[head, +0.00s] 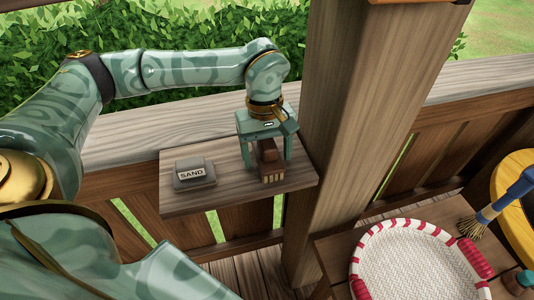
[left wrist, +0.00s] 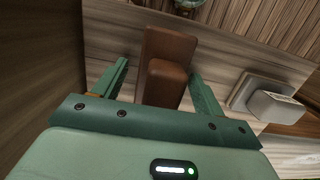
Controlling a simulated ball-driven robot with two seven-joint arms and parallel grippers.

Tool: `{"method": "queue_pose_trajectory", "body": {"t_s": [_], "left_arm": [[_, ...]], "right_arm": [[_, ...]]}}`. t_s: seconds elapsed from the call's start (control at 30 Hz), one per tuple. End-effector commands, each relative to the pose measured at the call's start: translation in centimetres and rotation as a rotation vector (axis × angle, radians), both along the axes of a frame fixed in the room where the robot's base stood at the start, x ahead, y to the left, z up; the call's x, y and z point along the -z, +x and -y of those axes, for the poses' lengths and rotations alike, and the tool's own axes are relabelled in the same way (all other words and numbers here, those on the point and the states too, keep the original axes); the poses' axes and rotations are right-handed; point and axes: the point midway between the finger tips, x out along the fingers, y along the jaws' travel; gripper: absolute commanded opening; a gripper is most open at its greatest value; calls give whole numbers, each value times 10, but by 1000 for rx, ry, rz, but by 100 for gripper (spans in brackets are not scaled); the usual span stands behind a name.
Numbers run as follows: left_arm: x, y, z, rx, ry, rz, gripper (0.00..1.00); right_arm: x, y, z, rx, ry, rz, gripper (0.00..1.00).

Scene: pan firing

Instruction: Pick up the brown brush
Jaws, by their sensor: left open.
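The brown brush (head: 270,156) rests on a small wooden shelf (head: 232,203), with its pale bristles toward the front. My left gripper (head: 265,158) is above it, pointing down, with one finger on each side of the brush. In the left wrist view the brush (left wrist: 168,68) lies between the two open fingers of the left gripper (left wrist: 158,85), with a gap visible on both sides. I cannot tell from these views how far down the fingers reach beside it. My right gripper is not in view.
A grey box labelled SAND (head: 194,173) sits left of the brush and also shows in the left wrist view (left wrist: 268,98). A thick wooden post (head: 350,110) stands close to the right of the gripper. A white and red round basket (head: 415,262) and a blue-handled brush (head: 505,200) are at lower right.

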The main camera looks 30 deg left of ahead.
Motion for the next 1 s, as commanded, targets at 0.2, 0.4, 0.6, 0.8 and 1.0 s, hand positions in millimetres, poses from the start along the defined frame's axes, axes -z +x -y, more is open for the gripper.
{"method": "queue_pose_trajectory", "body": {"t_s": [0.2,0.4,0.6,0.8,1.0], "left_arm": [[-1,0,0,1,-1,1,51],[-1,0,0,1,-1,1,20],[-1,0,0,1,-1,1,20],[-13,1,0,1,-1,4,20],[-40,1,0,0,0,5,20]], "right_arm": [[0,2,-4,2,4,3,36],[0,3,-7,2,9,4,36],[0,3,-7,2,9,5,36],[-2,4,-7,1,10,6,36],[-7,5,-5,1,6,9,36]]}}
